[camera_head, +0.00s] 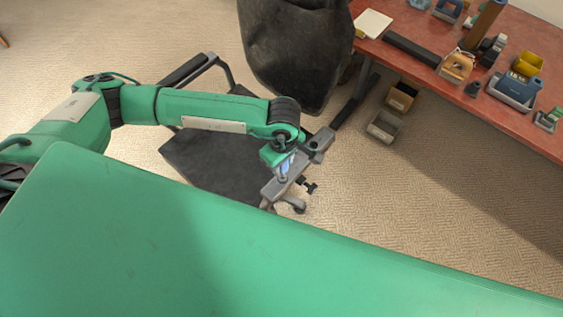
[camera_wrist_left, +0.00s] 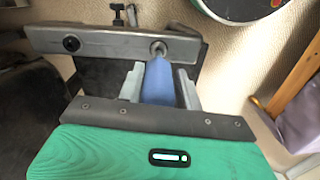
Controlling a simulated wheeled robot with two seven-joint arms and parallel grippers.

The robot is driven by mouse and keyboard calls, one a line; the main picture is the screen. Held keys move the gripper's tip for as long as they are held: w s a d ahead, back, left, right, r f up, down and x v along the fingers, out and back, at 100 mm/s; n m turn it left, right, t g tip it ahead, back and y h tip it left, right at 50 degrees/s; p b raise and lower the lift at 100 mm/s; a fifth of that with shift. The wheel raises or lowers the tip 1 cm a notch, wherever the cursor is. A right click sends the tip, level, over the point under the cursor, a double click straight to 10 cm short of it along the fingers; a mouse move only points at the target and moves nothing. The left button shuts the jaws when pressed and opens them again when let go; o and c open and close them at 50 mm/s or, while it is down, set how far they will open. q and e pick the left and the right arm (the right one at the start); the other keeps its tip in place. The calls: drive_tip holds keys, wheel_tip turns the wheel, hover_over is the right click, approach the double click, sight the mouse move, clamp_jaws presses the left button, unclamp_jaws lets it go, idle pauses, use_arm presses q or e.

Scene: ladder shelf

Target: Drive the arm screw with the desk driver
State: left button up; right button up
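My left gripper (camera_head: 286,165) is shut on the blue-handled driver (camera_wrist_left: 160,82), whose handle sits between the two grey fingers in the left wrist view. The driver also shows in the head view (camera_head: 285,168). Its far end points at the arm screw (camera_wrist_left: 158,48) in the grey chair arm (camera_wrist_left: 110,43); I cannot tell whether the tip is seated or touching. The chair arm also shows in the head view (camera_head: 314,150), beside and under the gripper. A second dark screw head (camera_wrist_left: 71,43) is at the bar's left end. My right gripper is not in view.
The black chair's seat (camera_head: 205,150) and backrest (camera_head: 295,50) lie around the arm. A dark knob (camera_head: 310,187) sticks out of the chair arm. A red desk (camera_head: 400,65) with several small items stands at right, with bins (camera_head: 384,126) on the carpet.

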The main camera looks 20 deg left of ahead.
use_arm(q)
drive_tip(key=shift+w+r, duration=0.1)
drive_tip(key=shift+w, duration=0.05)
idle(0.6)
clamp_jaws()
